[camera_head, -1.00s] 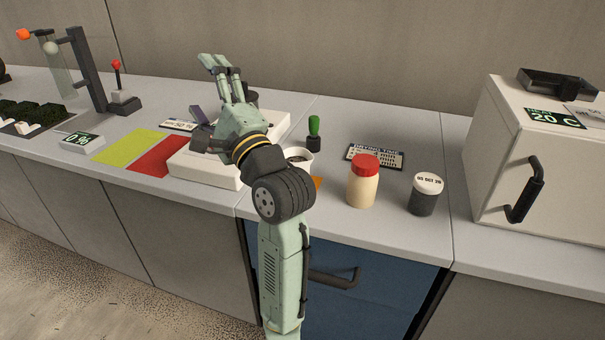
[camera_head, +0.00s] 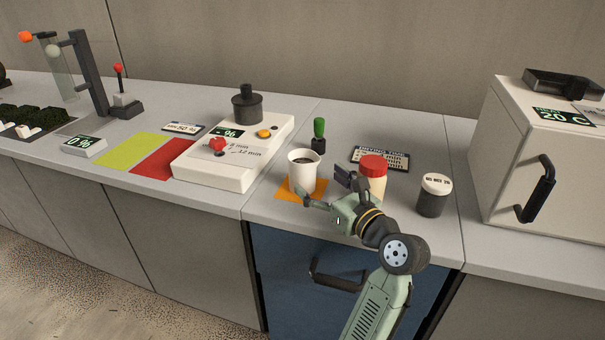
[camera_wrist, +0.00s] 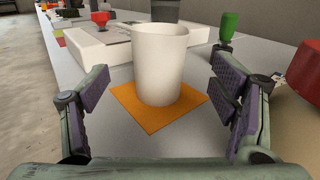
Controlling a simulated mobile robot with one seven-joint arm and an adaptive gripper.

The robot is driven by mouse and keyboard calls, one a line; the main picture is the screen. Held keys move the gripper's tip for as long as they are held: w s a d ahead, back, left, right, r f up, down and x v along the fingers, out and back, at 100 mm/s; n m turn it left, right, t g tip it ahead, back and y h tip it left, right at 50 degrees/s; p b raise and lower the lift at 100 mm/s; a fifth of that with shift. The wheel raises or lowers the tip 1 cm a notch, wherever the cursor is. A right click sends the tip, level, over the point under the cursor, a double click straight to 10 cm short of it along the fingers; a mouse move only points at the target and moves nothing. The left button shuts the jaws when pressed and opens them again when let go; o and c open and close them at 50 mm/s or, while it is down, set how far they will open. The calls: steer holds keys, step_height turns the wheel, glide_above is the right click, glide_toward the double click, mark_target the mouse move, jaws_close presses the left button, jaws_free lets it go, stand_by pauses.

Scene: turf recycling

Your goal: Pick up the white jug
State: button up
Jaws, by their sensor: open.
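The white jug (camera_head: 303,171) stands upright on an orange square mat (camera_head: 292,191) on the grey counter, with something dark inside. In the wrist view the jug (camera_wrist: 160,65) is ahead of my gripper, roughly centred between the fingers. My gripper (camera_head: 326,190) is low over the counter, at the jug's right front side in the head view. Its fingers are open with nothing between them; in the wrist view the gripper (camera_wrist: 165,105) shows a finger at each side, apart from the jug.
A red-capped cream bottle (camera_head: 371,178) stands close behind my gripper, and a dark jar with a white lid (camera_head: 433,195) is further right. A green-handled tool (camera_head: 319,135) stands behind the jug. A white machine (camera_head: 240,170) is left of it.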

mark_target(303, 165)
steer(key=x, duration=0.3)
steer(key=p+x, duration=0.1)
steer(key=x, duration=0.3)
steer(key=shift+w+a+r, duration=0.2)
steer(key=shift+r, duration=0.05)
steer(key=shift+c, duration=0.4)
steer(key=c, duration=1.2)
steer(key=shift+c, duration=0.5)
steer(key=shift+r, duration=0.15)
